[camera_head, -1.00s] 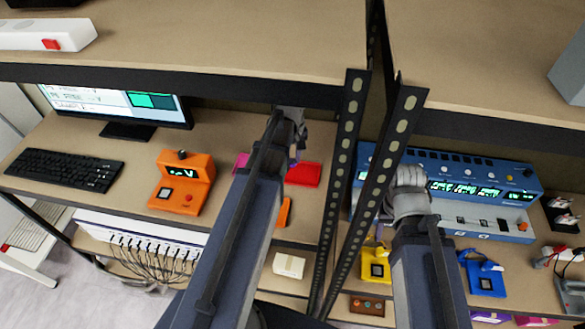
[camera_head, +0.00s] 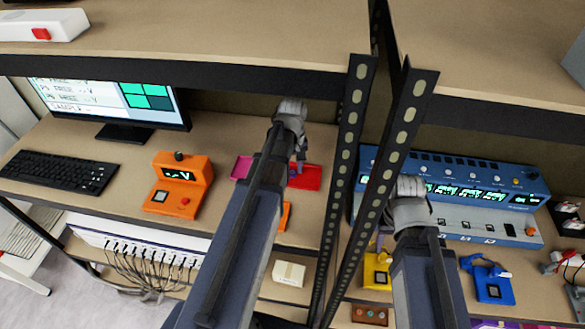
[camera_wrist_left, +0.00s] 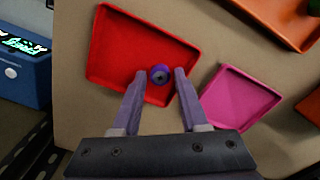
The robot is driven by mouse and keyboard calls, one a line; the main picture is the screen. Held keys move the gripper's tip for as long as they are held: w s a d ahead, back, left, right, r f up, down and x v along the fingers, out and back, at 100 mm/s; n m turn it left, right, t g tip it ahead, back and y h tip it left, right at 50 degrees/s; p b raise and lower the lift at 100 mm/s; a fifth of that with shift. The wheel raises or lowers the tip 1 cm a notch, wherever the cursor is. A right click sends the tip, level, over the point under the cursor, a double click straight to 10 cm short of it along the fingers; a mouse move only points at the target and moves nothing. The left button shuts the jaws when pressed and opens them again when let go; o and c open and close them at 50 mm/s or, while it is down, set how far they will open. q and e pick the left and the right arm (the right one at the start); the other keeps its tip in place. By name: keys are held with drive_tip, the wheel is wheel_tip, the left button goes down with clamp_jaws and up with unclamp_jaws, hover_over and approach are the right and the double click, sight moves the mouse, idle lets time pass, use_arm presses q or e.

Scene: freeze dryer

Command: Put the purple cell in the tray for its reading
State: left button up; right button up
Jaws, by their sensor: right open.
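The purple cell (camera_wrist_left: 160,74) shows end-on in the left wrist view, at the near right corner of the red tray (camera_wrist_left: 120,50). The red tray also shows in the head view (camera_head: 310,178), partly behind my left arm. My left gripper (camera_head: 298,163) is over that tray. In the left wrist view its fingertips (camera_wrist_left: 161,76) stand on either side of the cell with a narrow gap at each side, so it looks open. A magenta tray (camera_wrist_left: 240,97) lies beside the red one. My right gripper (camera_head: 379,243) is open near a yellow device (camera_head: 377,272), its fingers mostly hidden.
An orange meter (camera_head: 180,185), a keyboard (camera_head: 55,171) and a monitor (camera_head: 110,103) stand left. A blue instrument (camera_head: 460,185) and a blue device (camera_head: 492,285) are right. Black perforated posts (camera_head: 345,170) and the upper shelf (camera_head: 200,35) bound the space.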

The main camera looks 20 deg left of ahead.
sight(292, 172)
use_arm(q)
drive_tip(key=shift+r, duration=0.1)
wheel_tip(292, 172, up, 12)
drive_tip(key=p, duration=1.2)
